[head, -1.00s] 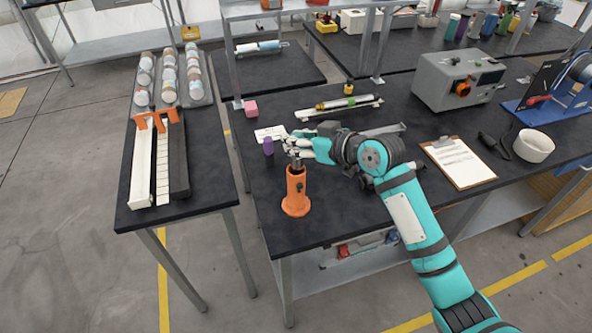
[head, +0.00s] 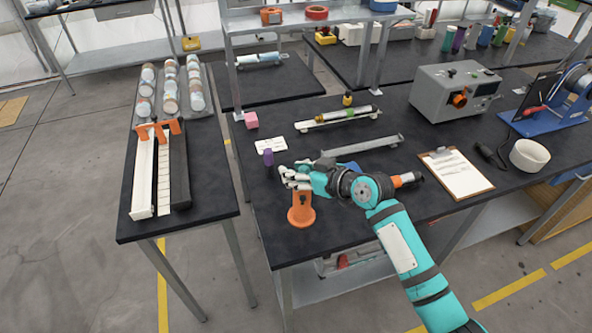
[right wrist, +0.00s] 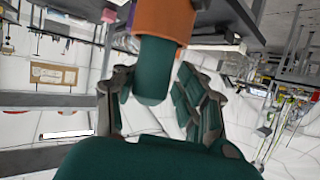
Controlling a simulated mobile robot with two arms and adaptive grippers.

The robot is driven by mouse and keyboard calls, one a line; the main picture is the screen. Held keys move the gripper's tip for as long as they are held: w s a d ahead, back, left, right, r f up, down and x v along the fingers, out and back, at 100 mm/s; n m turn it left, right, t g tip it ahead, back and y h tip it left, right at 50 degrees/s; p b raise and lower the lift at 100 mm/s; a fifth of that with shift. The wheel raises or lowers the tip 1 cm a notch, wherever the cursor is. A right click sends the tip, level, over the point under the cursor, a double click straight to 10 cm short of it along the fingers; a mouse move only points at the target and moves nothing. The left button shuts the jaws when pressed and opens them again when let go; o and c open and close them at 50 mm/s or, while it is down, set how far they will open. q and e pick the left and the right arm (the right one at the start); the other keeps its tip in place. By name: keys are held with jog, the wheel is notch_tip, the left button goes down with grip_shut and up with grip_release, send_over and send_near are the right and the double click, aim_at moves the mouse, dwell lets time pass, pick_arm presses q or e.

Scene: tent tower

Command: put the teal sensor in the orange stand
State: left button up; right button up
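The orange stand (head: 302,214) stands near the front left of the black table in the head view. My right gripper (head: 290,178) is at its top and hides the upper part. In the right wrist view, the dark teal sensor (right wrist: 154,72) is between the fingers of my right gripper (right wrist: 155,92), which close in on both sides of it. One end of the sensor meets the orange stand (right wrist: 165,18) and seems to be inside it; the depth is hidden. My left gripper is not in view.
A purple cylinder (head: 268,157) and a white card (head: 270,143) are just behind the gripper. A pink cube (head: 251,120) is farther back. The table's front left corner is clear.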

jog(key=shift+o, duration=0.6)
jog(key=shift+w, duration=0.1)
jog(key=shift+s+d+r, duration=0.15)
jog(key=shift+s+d, duration=0.05)
jog(key=shift+s, duration=0.05)
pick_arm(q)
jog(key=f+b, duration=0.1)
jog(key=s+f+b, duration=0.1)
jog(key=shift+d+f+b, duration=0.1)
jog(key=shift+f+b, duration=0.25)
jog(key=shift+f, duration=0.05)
pick_arm(e)
jog(key=v, duration=1.1)
jog(key=shift+s, duration=0.15)
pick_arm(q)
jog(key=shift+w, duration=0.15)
pick_arm(e)
jog(key=shift+d, duration=0.15)
